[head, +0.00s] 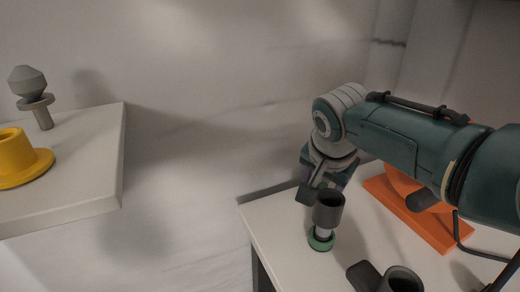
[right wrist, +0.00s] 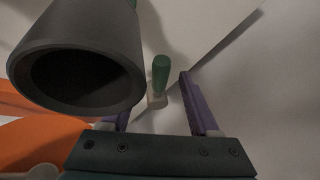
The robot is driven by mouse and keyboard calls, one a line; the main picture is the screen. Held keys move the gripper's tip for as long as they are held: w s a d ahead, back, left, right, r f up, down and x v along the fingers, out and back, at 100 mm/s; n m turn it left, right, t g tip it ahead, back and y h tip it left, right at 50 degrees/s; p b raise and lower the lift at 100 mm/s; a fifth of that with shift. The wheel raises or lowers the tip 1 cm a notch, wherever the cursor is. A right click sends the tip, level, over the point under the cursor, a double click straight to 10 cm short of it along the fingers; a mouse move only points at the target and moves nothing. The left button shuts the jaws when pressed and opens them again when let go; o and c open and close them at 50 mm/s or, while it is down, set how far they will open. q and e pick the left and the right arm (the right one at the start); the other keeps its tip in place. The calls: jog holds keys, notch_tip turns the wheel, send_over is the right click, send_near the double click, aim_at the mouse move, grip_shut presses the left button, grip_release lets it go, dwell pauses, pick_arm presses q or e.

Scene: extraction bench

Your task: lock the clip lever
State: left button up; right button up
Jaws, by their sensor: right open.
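A green rounded handle on a pale base, which looks like the clip lever (right wrist: 160,72), stands upright between my right gripper's purple fingers in the right wrist view. I cannot pick it out in the head view. My right gripper (right wrist: 158,88) is open, with a visible gap around the handle; I cannot tell whether either finger touches it. In the head view my right gripper (head: 315,190) points down at the bench, right behind a dark cup (head: 328,210) on a grey stem with a green foot (head: 320,242). My left gripper is not in view.
The cup's open mouth (right wrist: 85,80) looms close at left in the right wrist view. An orange base (head: 420,215) lies under my right arm. Another dark cup (head: 400,280) stands at the front. A separate slab (head: 85,150) at left holds a yellow flanged piece (head: 15,160) and a grey knob (head: 28,82).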

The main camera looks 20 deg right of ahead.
jog(key=p+v, duration=0.6)
jog(key=v, duration=0.4)
jog(key=shift+f, duration=0.1)
jog(key=shift+c, duration=0.4)
